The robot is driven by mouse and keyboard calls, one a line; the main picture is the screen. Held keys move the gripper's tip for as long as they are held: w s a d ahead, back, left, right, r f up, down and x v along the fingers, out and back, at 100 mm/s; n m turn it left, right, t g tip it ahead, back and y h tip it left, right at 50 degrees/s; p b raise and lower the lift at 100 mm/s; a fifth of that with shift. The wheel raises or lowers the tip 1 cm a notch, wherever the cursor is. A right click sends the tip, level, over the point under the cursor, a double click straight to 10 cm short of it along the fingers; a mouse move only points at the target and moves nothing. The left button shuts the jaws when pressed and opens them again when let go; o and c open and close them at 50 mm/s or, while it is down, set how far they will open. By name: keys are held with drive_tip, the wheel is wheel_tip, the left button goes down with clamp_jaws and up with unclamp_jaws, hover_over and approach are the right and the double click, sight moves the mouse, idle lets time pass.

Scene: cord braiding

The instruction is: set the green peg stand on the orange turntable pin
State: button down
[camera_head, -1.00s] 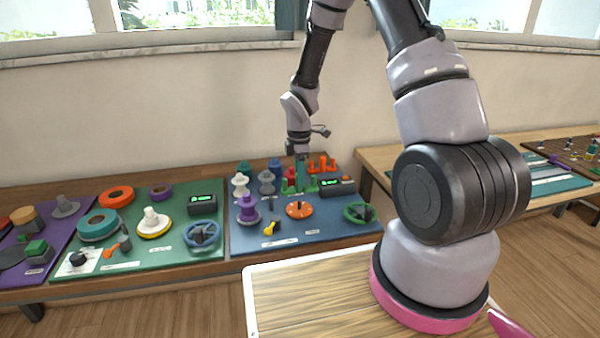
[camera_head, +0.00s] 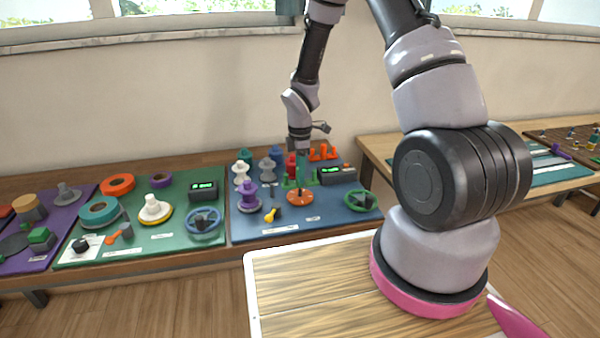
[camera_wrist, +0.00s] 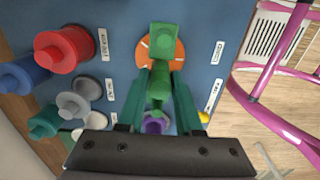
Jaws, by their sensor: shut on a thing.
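My gripper (camera_wrist: 160,78) is shut on the green peg stand (camera_wrist: 164,44), with a teal finger on each side of its stem. The stand's square end points away from the gripper in the wrist view. It covers the middle of the orange turntable (camera_wrist: 144,54), so the pin is hidden there, and I cannot tell whether they touch. In the head view my gripper (camera_head: 302,170) is just above and behind the orange turntable (camera_head: 299,197), which lies on the blue board. The held stand is too small and blended with the fingers to make out clearly there.
The blue board (camera_head: 325,222) also holds a purple spool (camera_head: 249,198), grey and white spools left of the gripper, a green handwheel (camera_head: 360,200) and a black display box (camera_head: 333,176). In the wrist view red (camera_wrist: 65,48) and blue spools stand at left.

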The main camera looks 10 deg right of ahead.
drive_tip(key=shift+f, duration=0.15)
drive_tip(key=shift+f, duration=1.05)
drive_tip(key=shift+f, duration=0.2)
drive_tip(key=shift+f, duration=0.6)
drive_tip(key=c, duration=0.5)
unclamp_jaws()
drive_tip(key=shift+r, duration=0.1)
drive_tip(key=shift+r, duration=3.9)
